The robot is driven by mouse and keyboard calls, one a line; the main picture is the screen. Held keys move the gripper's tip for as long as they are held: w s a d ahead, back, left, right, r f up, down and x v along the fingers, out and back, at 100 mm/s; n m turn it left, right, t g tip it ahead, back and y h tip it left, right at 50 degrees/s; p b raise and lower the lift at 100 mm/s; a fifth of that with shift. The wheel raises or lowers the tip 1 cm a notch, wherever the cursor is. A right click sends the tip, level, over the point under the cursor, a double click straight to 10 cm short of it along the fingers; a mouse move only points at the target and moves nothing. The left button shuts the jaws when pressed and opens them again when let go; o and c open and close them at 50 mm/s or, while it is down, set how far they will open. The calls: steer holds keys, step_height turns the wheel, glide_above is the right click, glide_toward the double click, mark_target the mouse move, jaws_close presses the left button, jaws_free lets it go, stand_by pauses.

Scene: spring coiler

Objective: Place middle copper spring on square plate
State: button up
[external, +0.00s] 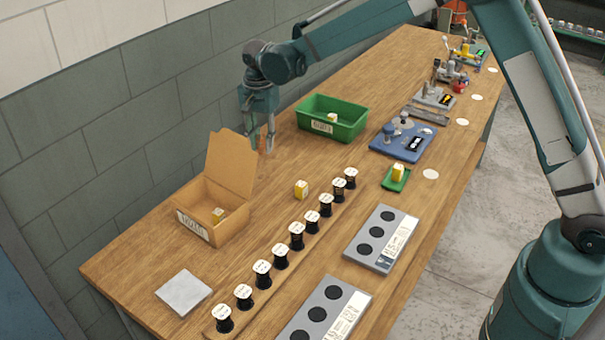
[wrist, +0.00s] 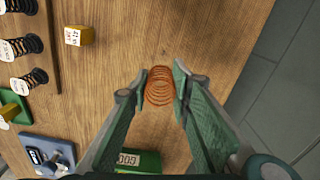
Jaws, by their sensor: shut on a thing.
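A copper spring (wrist: 159,88) sits between the fingertips of my gripper (wrist: 160,80) in the wrist view, with its coils facing the camera. In the external view my gripper (external: 263,147) points down near the wall, between the cardboard box and the green bin. It is shut on the spring, which is mostly hidden behind the fingers there. I cannot tell whether the spring touches the table. The pale grey square plate (external: 184,292) lies flat and empty at the near left of the table. I see no other copper spring.
An open cardboard box (external: 211,228) stands between my gripper and the plate. A green bin (external: 347,127) is to the right of my gripper. A yellow block (external: 301,190) and a row of black springs with white tops (external: 297,236) stand on the table.

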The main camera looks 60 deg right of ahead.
steer(key=shift+r, duration=0.15)
step_height(320, 180, up, 20)
steer(key=n, duration=0.7)
glide_above(188, 286)
step_height(188, 286, down, 17)
steer(key=shift+f+p, duration=0.45)
steer(key=shift+f, duration=0.15)
steer(key=shift+f, duration=0.1)
steer(key=shift+f, duration=3.05)
